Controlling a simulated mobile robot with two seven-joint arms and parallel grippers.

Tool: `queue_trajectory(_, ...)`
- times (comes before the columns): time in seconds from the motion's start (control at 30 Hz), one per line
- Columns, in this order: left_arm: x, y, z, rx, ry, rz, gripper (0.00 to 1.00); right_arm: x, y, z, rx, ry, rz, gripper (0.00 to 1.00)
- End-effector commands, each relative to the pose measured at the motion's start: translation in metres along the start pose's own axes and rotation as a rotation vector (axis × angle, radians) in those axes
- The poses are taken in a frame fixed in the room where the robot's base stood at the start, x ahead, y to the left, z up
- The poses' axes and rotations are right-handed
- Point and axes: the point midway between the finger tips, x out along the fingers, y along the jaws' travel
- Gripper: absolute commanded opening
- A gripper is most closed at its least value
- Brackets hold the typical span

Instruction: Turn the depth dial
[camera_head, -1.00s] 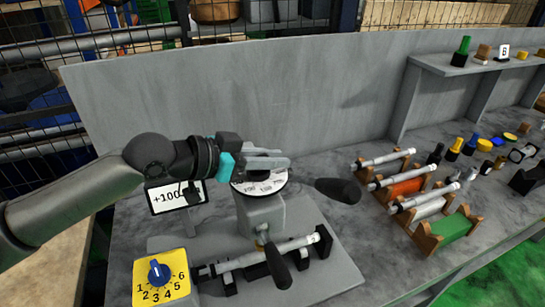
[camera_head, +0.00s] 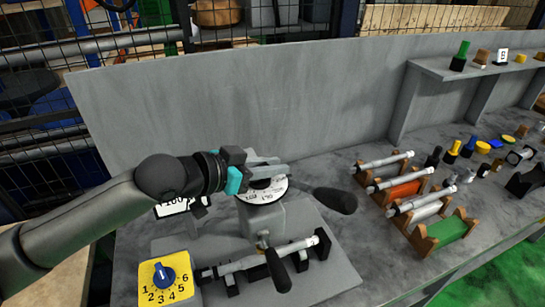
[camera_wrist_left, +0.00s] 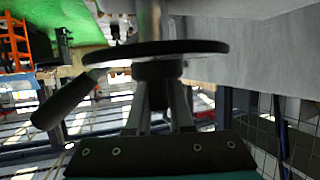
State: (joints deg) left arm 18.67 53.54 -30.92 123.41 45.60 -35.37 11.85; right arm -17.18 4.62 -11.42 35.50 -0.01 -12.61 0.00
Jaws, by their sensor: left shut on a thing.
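The depth dial (camera_head: 267,194) is a white disc with dark markings on top of the grey grinder (camera_head: 262,222). A black handle (camera_head: 330,200) sticks out to its right. My left gripper (camera_head: 264,176) comes in from the left, its grey fingers shut on the dial's dark hub. In the left wrist view the fingers (camera_wrist_left: 160,95) close on the hub (camera_wrist_left: 157,70) under the dial's dark rim (camera_wrist_left: 155,50), with the handle (camera_wrist_left: 66,100) at the left. The fingers hide part of the dial face. My right gripper is not in view.
A yellow panel (camera_head: 187,292) with a blue knob (camera_head: 163,273) is at the front left. A second black handle (camera_head: 277,268) projects forward. Workpiece racks (camera_head: 440,232) stand to the right.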

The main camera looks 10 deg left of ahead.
Motion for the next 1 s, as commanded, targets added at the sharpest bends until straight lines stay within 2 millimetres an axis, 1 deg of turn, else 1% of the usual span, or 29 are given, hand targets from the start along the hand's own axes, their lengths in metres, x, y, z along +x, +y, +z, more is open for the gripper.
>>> queue_trajectory(0.03,-0.001,0.002,-0.003,-0.014,-0.002,-0.017,0.0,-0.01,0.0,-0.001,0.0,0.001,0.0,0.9)
queue_trajectory(0.1,-0.001,0.001,-0.003,-0.029,-0.002,-0.049,0.0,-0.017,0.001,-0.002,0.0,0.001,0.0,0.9)
queue_trajectory(0.5,-0.002,-0.006,-0.002,-0.12,-0.001,-0.257,0.0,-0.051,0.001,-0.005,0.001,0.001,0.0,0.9)
queue_trajectory(0.7,-0.003,-0.01,-0.001,-0.164,-0.002,-0.366,0.0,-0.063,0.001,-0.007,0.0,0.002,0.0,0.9)
queue_trajectory(1.0,-0.004,-0.014,0.001,-0.207,-0.002,-0.484,0.0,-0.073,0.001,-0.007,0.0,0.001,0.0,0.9)
